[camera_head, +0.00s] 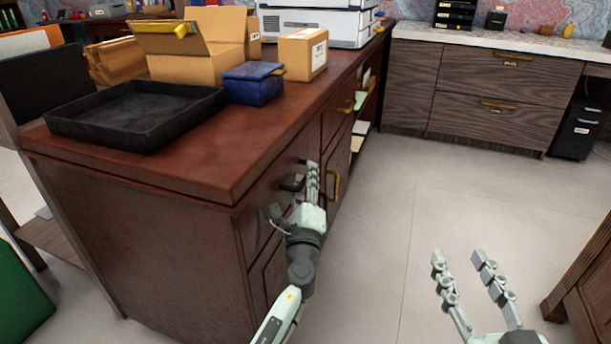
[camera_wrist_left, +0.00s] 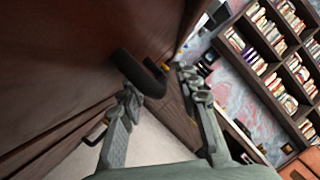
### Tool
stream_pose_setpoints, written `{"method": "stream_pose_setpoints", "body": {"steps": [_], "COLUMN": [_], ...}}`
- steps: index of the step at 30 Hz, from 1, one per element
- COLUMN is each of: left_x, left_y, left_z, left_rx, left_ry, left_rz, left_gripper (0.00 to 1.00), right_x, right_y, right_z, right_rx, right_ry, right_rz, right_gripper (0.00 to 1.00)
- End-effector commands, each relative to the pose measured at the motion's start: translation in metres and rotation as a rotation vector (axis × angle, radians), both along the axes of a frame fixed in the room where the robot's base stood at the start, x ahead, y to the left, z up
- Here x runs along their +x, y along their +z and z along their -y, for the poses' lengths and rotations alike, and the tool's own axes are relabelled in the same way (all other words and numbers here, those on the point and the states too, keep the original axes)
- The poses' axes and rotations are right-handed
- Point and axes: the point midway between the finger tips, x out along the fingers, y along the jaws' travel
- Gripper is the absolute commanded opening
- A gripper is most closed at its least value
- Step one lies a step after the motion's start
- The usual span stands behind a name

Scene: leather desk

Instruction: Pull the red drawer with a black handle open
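The reddish-brown drawer front (camera_head: 266,199) is in the side of the desk and looks shut. Its black handle (camera_head: 293,183) sticks out and is partly hidden by my left gripper (camera_head: 312,178). In the left wrist view the curved black handle (camera_wrist_left: 138,74) reaches between the fingertips of my left gripper (camera_wrist_left: 158,82). The fingers stand apart on either side of its end, and I cannot tell whether either finger touches it. My right gripper (camera_head: 463,262) is open and empty, above the floor at the lower right.
A black tray (camera_head: 75,122), a blue box (camera_head: 253,84) and cardboard boxes (camera_head: 303,54) stand on the desk top (camera_head: 190,176). Other drawers and doors with brass handles (camera_head: 335,186) lie farther along the desk. The floor (camera_head: 420,185) to its right is clear.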

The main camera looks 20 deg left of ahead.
Motion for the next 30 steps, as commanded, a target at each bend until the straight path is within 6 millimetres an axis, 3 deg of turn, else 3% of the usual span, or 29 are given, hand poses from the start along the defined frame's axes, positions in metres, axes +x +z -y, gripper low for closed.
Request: {"method": "stream_pose_setpoints", "body": {"steps": [8, 17, 30], "left_x": [0.0023, 0.0021, 0.002], "left_y": [0.0005, 0.0004, 0.0002], "left_z": [-0.0008, -0.0008, -0.0006], "left_rx": [-0.001, -0.001, -0.001], "left_ry": [0.0, 0.0, 0.0], "left_rz": [0.0, 0.0, 0.0], "left_gripper": [0.33, 0.0, 0.0], "right_x": [0.0003, 0.0002, 0.0001], "right_y": [-0.0022, -0.0016, -0.0014], "right_z": [0.001, 0.0009, 0.0007], "right_rx": [-0.005, -0.004, -0.004], "right_ry": [-0.002, -0.001, -0.001], "right_rz": [-0.008, -0.007, -0.006], "right_gripper": [0.4, 0.4, 0.4]}}
